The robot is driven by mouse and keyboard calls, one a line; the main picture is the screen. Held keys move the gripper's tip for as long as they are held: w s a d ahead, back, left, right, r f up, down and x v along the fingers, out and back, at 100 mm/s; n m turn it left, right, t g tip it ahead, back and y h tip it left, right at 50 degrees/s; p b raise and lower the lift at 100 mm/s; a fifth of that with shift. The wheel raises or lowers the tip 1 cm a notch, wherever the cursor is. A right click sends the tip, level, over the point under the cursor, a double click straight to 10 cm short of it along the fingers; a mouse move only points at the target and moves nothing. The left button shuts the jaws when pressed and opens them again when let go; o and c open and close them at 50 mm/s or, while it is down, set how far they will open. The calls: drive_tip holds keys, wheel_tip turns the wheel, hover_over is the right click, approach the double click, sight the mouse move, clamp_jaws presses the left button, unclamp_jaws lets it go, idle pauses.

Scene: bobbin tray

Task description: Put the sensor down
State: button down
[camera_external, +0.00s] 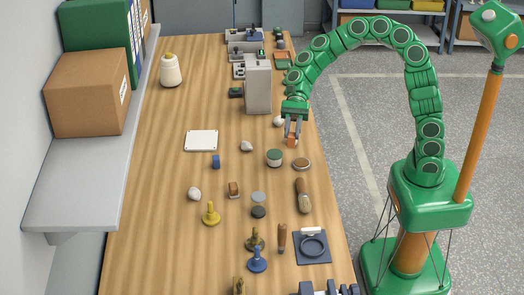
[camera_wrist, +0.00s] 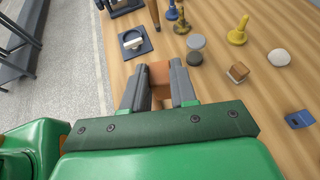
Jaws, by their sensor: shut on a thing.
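The sensor, a small orange-brown block (camera_external: 291,142), is held between the fingertips of my gripper (camera_external: 292,133). In the wrist view the orange block (camera_wrist: 160,73) shows between the two grey fingers of my gripper (camera_wrist: 159,82), which are closed on its sides. My gripper points down over the right side of the wooden table (camera_external: 170,135). I cannot tell whether the block touches the tabletop or hangs just above it. Its lower part is partly hidden by the fingers in the wrist view.
A white stone (camera_external: 279,121) and a tall grey block (camera_external: 257,85) lie behind. A brush (camera_external: 303,196) lies in front. Clear wood surrounds the white plate (camera_external: 201,140).

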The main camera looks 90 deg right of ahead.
drive_tip(key=w+a+m+t+h, duration=0.45)
drive_tip(key=w+a, duration=0.25)
drive_tip(key=a, duration=0.4)
drive_tip(key=w+a+m+t+h, duration=0.35)
drive_tip(key=w+a+m, duration=0.3)
drive_tip(key=a, duration=0.55)
drive_tip(key=shift+t, duration=0.4)
drive_tip(key=w+a+f, duration=0.1)
drive_tip(key=w+f, duration=0.3)
drive_tip(key=w+a+f, duration=0.1)
drive_tip(key=w+f, duration=0.3)
drive_tip(key=f, duration=0.1)
drive_tip(key=w+a+f, duration=0.1)
drive_tip(key=w+f, duration=0.3)
drive_tip(key=shift+w+a+f, duration=0.2)
drive_tip(key=shift+w+a, duration=0.15)
drive_tip(key=shift+w, duration=0.05)
drive_tip(key=shift+w+a+f, duration=0.2)
drive_tip(key=shift+w+f, duration=0.25)
drive_tip(key=shift+f, duration=1.65)
